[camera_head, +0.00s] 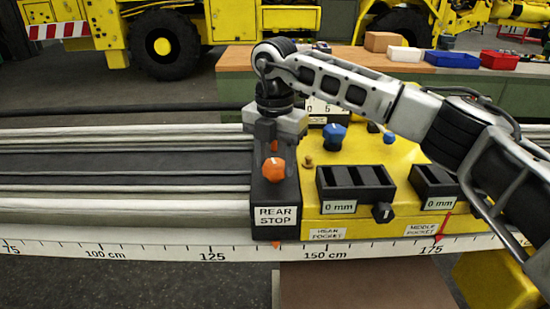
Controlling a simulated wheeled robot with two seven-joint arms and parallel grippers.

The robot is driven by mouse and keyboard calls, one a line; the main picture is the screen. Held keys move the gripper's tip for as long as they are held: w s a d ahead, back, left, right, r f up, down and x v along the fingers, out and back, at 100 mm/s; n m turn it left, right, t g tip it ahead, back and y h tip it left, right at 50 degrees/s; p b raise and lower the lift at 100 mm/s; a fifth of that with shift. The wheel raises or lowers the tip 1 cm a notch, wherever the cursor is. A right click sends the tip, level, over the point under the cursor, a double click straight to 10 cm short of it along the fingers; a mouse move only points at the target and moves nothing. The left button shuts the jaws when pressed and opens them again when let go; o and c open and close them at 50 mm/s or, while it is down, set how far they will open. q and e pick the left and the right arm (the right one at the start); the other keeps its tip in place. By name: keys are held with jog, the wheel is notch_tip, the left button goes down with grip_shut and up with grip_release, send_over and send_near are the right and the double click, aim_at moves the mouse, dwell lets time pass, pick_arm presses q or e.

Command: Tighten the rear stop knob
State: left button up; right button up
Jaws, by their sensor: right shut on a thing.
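The rear stop (274,195) is a dark block with a "REAR STOP" label, standing across the rail at the left end of the yellow carriage. Its orange knob (273,170) sits on top, clear of the fingers. My right gripper (265,130) points down at the far end of the rear stop, behind the orange knob. It is shut on a part of the rear stop there, mostly hidden by the fingers; a bit of orange shows just below them. My left gripper is not in view.
The yellow carriage (385,160) carries blue knobs, a small black knob (383,212) and two dark pockets reading "0 mm". A ruler (160,252) runs along the front. Behind stands a bench with blue (452,60) and red (499,60) bins. The rail at left is clear.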

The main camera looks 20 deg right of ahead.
aim_at(275, 164)
jog(key=shift+r+m, duration=0.1)
jog(key=shift+m, duration=1.5)
jog(key=o, duration=1)
notch_tip(275, 164, up, 16)
jog(key=shift+s, duration=0.1)
